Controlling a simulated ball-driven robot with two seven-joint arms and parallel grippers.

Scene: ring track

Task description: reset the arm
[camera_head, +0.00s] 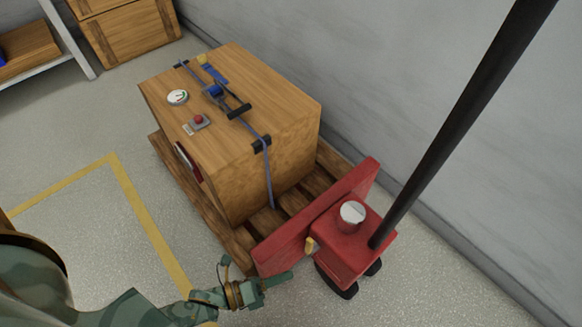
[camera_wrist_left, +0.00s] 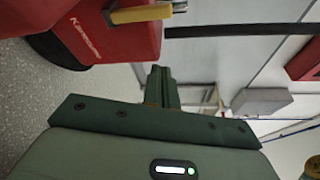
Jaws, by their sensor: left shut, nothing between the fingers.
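My left arm comes in from the lower left in the head view. Its green gripper (camera_head: 272,281) is shut and empty, low in the picture, close to the front of a red pallet jack (camera_head: 345,245). In the left wrist view the shut fingers (camera_wrist_left: 160,85) point away from the camera, with nothing between them. The red jack body (camera_wrist_left: 105,35) with a yellowish peg (camera_wrist_left: 145,13) shows at the upper left there, apart from the fingers. I do not see my right gripper in either view.
A wooden crate (camera_head: 270,160) with a strap, gauge and red button stands on a wooden pallet (camera_head: 185,190). The jack's black handle (camera_head: 470,110) slants up right. A grey wall (camera_head: 420,70) runs behind. Floor with a yellow line (camera_head: 145,220) is clear at left.

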